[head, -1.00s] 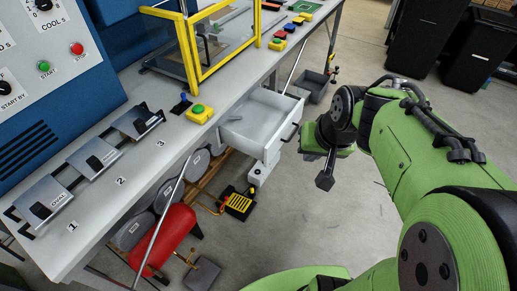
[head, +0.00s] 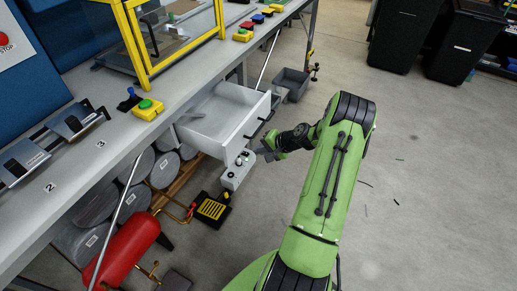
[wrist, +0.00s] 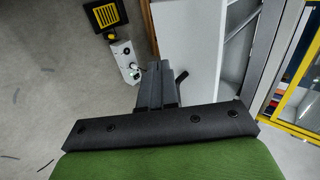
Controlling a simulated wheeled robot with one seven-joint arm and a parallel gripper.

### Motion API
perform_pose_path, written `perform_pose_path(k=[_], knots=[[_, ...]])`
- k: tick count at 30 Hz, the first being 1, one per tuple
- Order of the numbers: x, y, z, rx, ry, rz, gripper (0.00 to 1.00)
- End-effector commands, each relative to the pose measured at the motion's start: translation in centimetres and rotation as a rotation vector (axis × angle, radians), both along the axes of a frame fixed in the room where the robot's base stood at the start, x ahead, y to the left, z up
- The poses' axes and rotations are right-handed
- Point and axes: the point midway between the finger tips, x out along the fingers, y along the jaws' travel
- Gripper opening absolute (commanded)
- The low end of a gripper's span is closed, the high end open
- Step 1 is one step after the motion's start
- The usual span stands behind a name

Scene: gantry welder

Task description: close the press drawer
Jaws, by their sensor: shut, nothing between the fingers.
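The press drawer (head: 243,130) is a pale grey, open-topped box pulled out from under the bench, with dark handle pieces on its front. A small loose item seems to lie inside it. My gripper (head: 262,151) is low and just to the right of the drawer front, near its lower corner. In the wrist view my gripper (wrist: 158,68) is shut and empty, with its fingers together. The drawer (wrist: 188,40) is right beside the fingers there, and a dark handle (wrist: 181,76) shows next to them. I cannot tell whether they touch.
The yellow-framed press enclosure (head: 219,18) stands on the bench (head: 122,148) above the drawer. A grey control box (head: 238,170) with knobs is below the drawer front. A red tank (head: 124,250) and grey cylinders are under the bench.

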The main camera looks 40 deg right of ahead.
Motion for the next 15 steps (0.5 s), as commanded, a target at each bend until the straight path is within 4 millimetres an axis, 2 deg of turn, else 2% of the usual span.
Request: perform_pose_path(k=[1,7,10,15], knots=[[0.8,0.4,-1.0,0.002,0.001,0.002,0.0],[3.8,1.5,-4.0,0.001,0.0,0.002,0.0],[5.6,2.1,-3.7,-0.002,-0.001,0.003,0.0],[7.2,2.6,-3.7,-0.002,0.001,0.001,0.0]])
